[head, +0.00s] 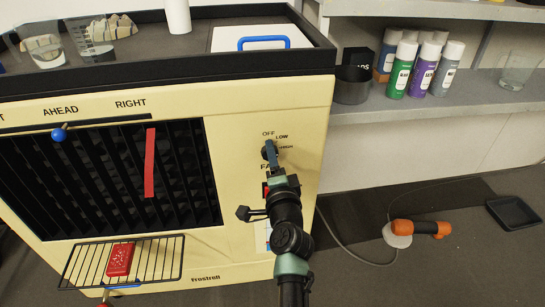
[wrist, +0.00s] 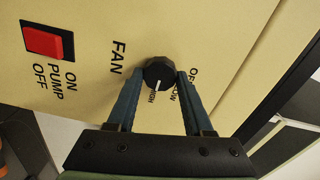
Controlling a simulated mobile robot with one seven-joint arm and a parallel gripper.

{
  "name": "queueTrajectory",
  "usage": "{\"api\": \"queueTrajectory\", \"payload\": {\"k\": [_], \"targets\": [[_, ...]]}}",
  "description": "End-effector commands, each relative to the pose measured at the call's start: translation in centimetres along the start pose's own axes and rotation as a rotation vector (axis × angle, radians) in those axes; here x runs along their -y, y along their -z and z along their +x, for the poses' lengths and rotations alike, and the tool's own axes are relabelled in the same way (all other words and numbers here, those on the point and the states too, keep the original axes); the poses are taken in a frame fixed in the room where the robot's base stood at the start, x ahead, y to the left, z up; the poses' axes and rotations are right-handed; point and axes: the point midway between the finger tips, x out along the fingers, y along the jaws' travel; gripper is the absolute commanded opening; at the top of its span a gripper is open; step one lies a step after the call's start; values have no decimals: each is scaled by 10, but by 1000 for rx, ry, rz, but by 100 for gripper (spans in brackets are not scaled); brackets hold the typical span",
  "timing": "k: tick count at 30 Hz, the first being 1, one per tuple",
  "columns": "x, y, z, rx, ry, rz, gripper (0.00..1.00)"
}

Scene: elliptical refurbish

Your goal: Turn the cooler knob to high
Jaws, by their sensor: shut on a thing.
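The cooler's black round fan knob (wrist: 158,72) is on the cream front panel, beside the word FAN. In the wrist view, its white pointer line points down at the HIGH label, with LOW and OFF farther right. My gripper (wrist: 158,77) has one finger on each side of the knob and is shut on it. In the head view, my gripper (head: 270,153) reaches the panel just below the OFF label and partly hides the knob. The cream cooler (head: 235,200) stands upright.
A red pump switch (wrist: 48,42) is on the same panel. The cooler's dark grille has a red strip (head: 151,163). A wire rack (head: 155,262) holds a red block (head: 120,259). A shelf (head: 460,95) with spray cans is at right. An orange tool (head: 425,228) lies on the floor.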

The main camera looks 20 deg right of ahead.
Motion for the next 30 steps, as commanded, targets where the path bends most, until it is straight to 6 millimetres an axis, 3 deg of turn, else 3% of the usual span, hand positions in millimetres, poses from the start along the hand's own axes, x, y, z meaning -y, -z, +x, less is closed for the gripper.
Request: {"api": "queueTrajectory", "payload": {"k": [1, 6, 19, 30], "targets": [[-1, 0, 0, 1, -2, 4, 55], [-1, 0, 0, 1, -1, 2, 82], [0, 0, -10, 1, -2, 1, 82], [0, 0, -72, 1, -4, 0, 82]]}}
